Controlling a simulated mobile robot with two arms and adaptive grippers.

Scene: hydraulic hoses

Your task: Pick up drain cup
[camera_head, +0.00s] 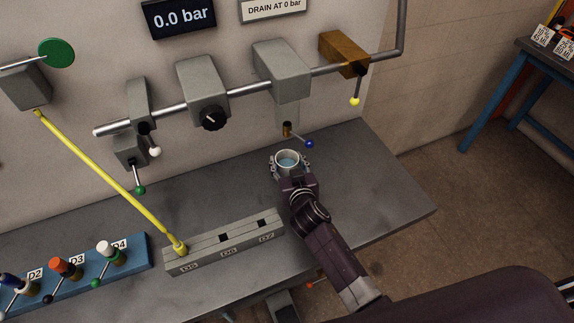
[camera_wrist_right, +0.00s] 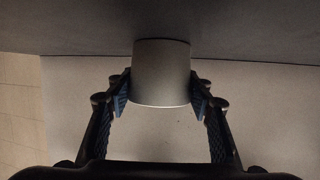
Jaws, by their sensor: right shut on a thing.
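The drain cup (camera_head: 287,157) is a pale grey round cup with bluish liquid showing inside. It is at the right part of the bench, below the grey block with the brass outlet. My right gripper (camera_head: 291,168) is shut on the cup, with one finger on each side of its wall. In the right wrist view the cup (camera_wrist_right: 162,72) shows as a plain grey cylinder between the two blue finger pads of the gripper (camera_wrist_right: 161,88). I cannot tell whether the cup's base touches the bench. My left gripper is not in view.
A brass outlet (camera_head: 287,129) and a blue-knobbed lever (camera_head: 309,144) are just above the cup. A grey slotted block (camera_head: 225,243) lies left of my right arm. A blue rack (camera_head: 75,278) with several coloured fittings is farther left. The bench (camera_head: 385,190) is clear right of the cup.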

